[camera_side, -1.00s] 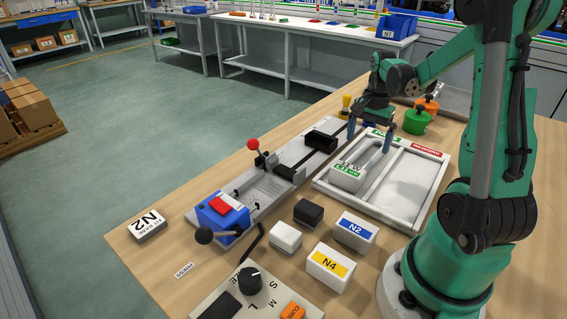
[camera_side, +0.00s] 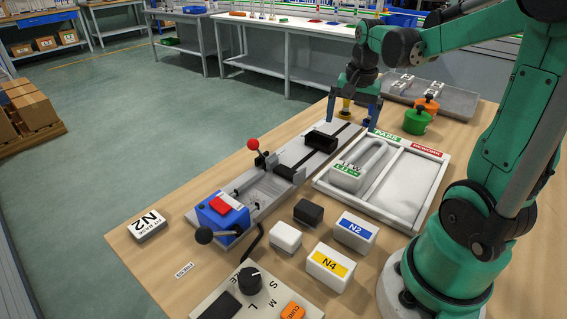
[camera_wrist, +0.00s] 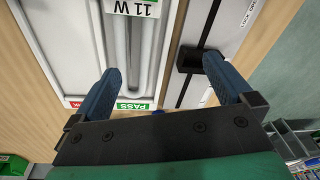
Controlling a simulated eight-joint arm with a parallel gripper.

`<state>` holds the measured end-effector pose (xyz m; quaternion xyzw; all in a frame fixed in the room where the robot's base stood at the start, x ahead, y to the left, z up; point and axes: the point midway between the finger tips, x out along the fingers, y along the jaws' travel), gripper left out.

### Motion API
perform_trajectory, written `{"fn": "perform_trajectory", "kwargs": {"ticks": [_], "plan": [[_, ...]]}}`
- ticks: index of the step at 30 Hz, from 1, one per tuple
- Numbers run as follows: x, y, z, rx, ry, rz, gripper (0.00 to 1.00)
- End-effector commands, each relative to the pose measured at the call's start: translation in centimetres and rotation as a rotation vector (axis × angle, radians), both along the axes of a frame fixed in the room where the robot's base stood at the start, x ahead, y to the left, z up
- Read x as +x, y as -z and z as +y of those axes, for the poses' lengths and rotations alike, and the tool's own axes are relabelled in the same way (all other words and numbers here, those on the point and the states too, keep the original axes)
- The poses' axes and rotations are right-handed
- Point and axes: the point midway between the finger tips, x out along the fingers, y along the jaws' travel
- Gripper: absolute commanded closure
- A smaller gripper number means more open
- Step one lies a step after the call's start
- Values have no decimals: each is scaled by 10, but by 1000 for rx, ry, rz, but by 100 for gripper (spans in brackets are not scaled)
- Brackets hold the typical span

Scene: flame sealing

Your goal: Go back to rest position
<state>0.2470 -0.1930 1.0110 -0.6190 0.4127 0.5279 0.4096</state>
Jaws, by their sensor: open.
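My gripper (camera_side: 350,112) is open and empty, above the far end of the grey rail fixture (camera_side: 292,152). Its two blue fingers also show in the wrist view (camera_wrist: 165,88), spread apart with nothing between them. The white block marked 11 W (camera_side: 346,177) lies in the PASS side of the white two-part tray (camera_side: 437,188), with a U-shaped white piece beyond it. My gripper is apart from the tray and the block.
Green (camera_side: 417,122) and orange (camera_side: 427,104) containers stand behind the tray. A grey tray (camera_side: 455,100) holds white pieces at the back. A red-knobbed lever (camera_side: 254,145) stands up from the fixture.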

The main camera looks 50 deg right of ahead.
Motion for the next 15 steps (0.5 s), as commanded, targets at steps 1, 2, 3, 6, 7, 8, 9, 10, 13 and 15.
{"fn": "perform_trajectory", "kwargs": {"ticks": [1, 2, 3, 6, 7, 8, 9, 10, 13, 15], "plan": [[8, -5, 27, -37, -142, -37, 0], [11, -8, 41, -63, -230, -62, 0], [15, -11, 61, -97, -349, -97, 0], [19, -16, 106, -183, -628, -186, 0], [19, -16, 119, -207, -705, -212, 0], [19, -16, 130, -231, -778, -237, 0], [17, -16, 144, -259, -865, -269, 0], [17, -16, 153, -280, -925, -291, 0], [13, -15, 177, -333, -1079, -352, 0], [11, -14, 186, -358, -1144, -380, 0]]}}
